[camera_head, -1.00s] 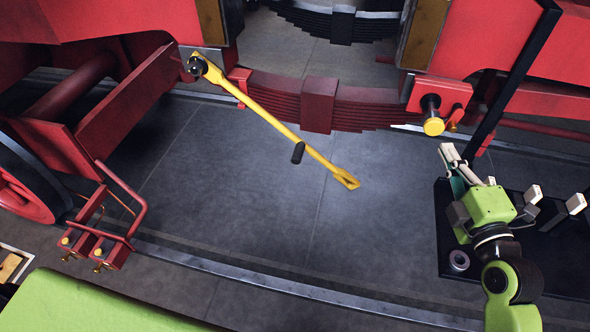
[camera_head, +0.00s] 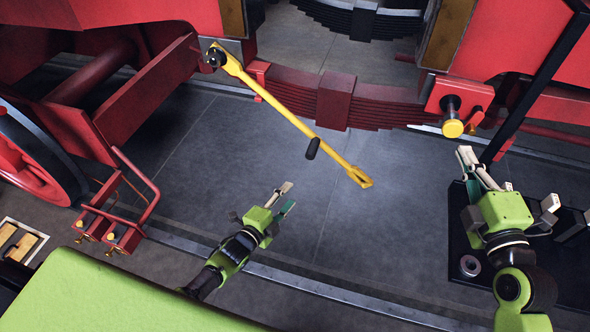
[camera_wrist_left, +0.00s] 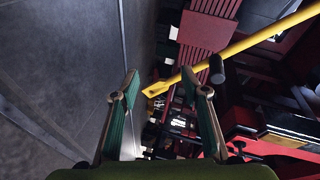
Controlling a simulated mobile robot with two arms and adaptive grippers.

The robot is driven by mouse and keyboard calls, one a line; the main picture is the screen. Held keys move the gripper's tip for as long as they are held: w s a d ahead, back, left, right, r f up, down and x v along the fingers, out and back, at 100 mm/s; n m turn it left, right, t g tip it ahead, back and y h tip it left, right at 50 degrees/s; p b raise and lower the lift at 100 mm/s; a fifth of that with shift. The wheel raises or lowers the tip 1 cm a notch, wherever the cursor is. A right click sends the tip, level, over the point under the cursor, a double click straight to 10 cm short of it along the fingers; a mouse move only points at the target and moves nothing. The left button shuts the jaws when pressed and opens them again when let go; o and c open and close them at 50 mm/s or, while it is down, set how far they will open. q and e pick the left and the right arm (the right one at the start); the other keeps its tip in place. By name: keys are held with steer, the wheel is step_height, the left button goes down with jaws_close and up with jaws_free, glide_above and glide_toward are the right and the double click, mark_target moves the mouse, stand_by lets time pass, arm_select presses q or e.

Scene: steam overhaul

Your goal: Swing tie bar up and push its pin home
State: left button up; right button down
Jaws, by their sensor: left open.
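The yellow tie bar (camera_head: 300,125) hangs slantwise from a dark pivot at its upper left end. A black handle (camera_head: 312,148) sticks out from its lower half, and its slotted free end (camera_head: 361,178) points to the lower right. The yellow-capped pin (camera_head: 452,128) projects from a red bracket (camera_head: 440,98) at the right. My left gripper (camera_head: 287,198) is open and empty, below and left of the free end. In the left wrist view the bar (camera_wrist_left: 255,40) and handle (camera_wrist_left: 217,70) lie beyond the open fingers (camera_wrist_left: 160,88). My right gripper (camera_head: 472,165) is below the pin; its finger gap is unclear.
A red leaf spring (camera_head: 375,105) spans behind the bar. A black stand (camera_head: 460,225) with pale-tipped pieces and a grey ring (camera_head: 469,265) lies at the right. A red step (camera_head: 110,225) is at the left. The grey floor below the bar is open.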

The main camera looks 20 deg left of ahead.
mark_target(307, 157)
arm_select(q)
steer(key=w+r+m, duration=0.1)
steer(key=r, duration=0.2)
steer(key=w+d+r+m+t+h, duration=0.1)
steer(key=r, duration=0.2)
steer(key=w+r+m+t, duration=0.1)
steer(key=w+r, duration=0.1)
steer(key=r, duration=0.1)
steer(key=shift+d+r, duration=0.35)
steer(key=shift+x, duration=4.45)
steer(key=shift+s+d+r, duration=0.1)
steer(key=shift+r, duration=0.05)
jaws_close()
